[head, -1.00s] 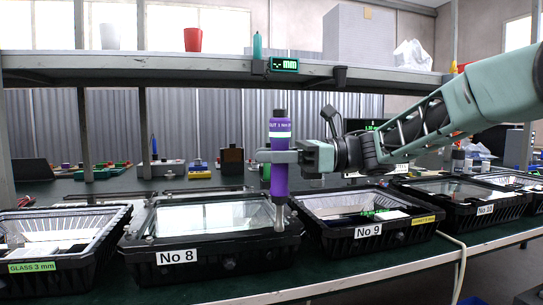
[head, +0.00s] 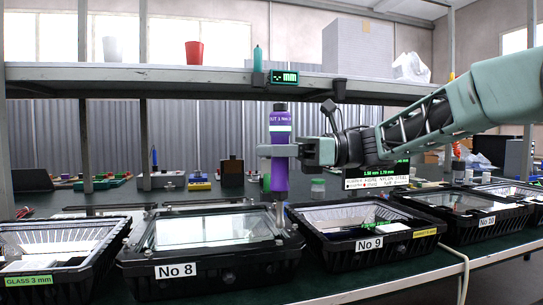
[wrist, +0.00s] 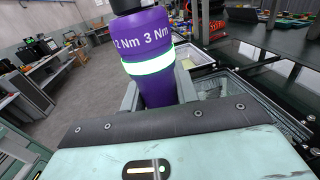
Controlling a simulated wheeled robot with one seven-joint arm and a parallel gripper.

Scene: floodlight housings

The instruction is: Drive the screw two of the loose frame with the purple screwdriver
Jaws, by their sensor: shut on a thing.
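The purple screwdriver (head: 280,165) stands upright in my gripper (head: 278,150), which is shut around its body. Its lit ring glows in the wrist view (wrist: 148,62), where "2 Nm 3 Nm" can be read. The shaft points down at the right rim of the housing marked No 8 (head: 215,262). The tip is at the frame's right side, near a corner; I cannot tell whether it touches a screw. The loose frame (head: 160,236) lies on housing No 8 with its glass.
Housing No 9 (head: 365,243) stands close to the right, and the GLASS 3 mm housing (head: 50,270) to the left. A shelf (head: 180,76) with a red cup (head: 194,53) runs above. A small display (head: 378,174) stands behind No 9.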

